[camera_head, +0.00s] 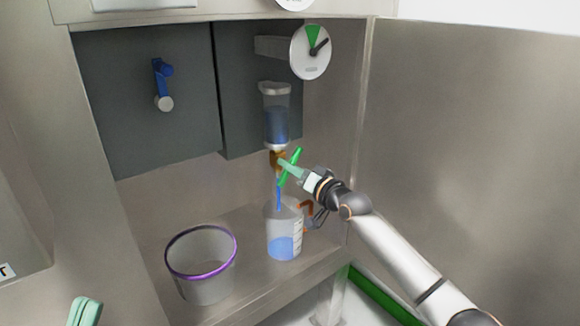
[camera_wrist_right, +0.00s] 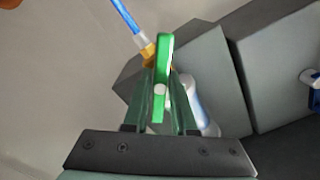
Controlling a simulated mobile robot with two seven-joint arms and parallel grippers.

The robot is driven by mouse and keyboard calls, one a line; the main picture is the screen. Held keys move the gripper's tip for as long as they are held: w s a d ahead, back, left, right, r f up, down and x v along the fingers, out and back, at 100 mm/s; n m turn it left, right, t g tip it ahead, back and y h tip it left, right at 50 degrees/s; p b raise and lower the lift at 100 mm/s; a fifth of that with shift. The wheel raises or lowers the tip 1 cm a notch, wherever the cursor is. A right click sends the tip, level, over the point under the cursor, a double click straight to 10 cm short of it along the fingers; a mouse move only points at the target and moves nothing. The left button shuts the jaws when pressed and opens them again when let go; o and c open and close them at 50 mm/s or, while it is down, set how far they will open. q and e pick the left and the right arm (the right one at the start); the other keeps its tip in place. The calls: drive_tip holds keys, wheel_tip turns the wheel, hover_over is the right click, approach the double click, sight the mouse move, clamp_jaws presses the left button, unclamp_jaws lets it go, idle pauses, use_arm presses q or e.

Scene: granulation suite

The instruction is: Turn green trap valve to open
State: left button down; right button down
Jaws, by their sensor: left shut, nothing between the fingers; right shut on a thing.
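The green trap valve handle (camera_head: 296,157) sits on a brass valve body (camera_head: 277,160) under a clear cylinder (camera_head: 276,115) holding blue liquid. The handle stands steeply tilted, its top leaning right. My right gripper (camera_head: 285,166) is shut on the handle; in the right wrist view the green handle (camera_wrist_right: 164,55) lies between the fingers (camera_wrist_right: 160,100). A blue streak (camera_head: 279,197) runs from below the valve into a clear jug (camera_head: 284,222) with blue liquid at its bottom. I cannot tell if it is a stream or a tube. My left gripper (camera_head: 84,312) is shut and empty at the lower left, far from the valve.
A clear bucket with a purple rim (camera_head: 204,270) stands left of the jug on the metal ledge (camera_head: 258,281). A dial (camera_head: 310,52) with a green sector is above right. A blue lever (camera_head: 162,84) is on the grey panel. A metal wall closes the right side.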

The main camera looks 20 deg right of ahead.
drive_tip(key=n+p, duration=0.1)
drive_tip(key=n, duration=0.3)
drive_tip(key=shift+r, duration=0.1)
use_arm(q)
drive_tip(key=shift+a+r+p, duration=0.15)
drive_tip(key=shift+r+p, duration=0.65)
drive_tip(key=shift+r, duration=0.75)
use_arm(e)
drive_tip(key=shift+n, duration=1.6)
use_arm(q)
drive_tip(key=shift+s, duration=0.1)
use_arm(e)
drive_tip(key=c, duration=0.7)
unclamp_jaws()
use_arm(q)
drive_tip(key=shift+r, duration=0.15)
use_arm(e)
drive_tip(key=shift+s, duration=0.15)
use_arm(q)
drive_tip(key=shift+a+r+m+p, duration=0.2)
drive_tip(key=shift+r+m+p, duration=0.1)
drive_tip(key=shift+r+p, duration=1.15)
use_arm(e)
drive_tip(key=shift+v, duration=3.65)
use_arm(q)
drive_tip(key=shift+f, duration=0.1)
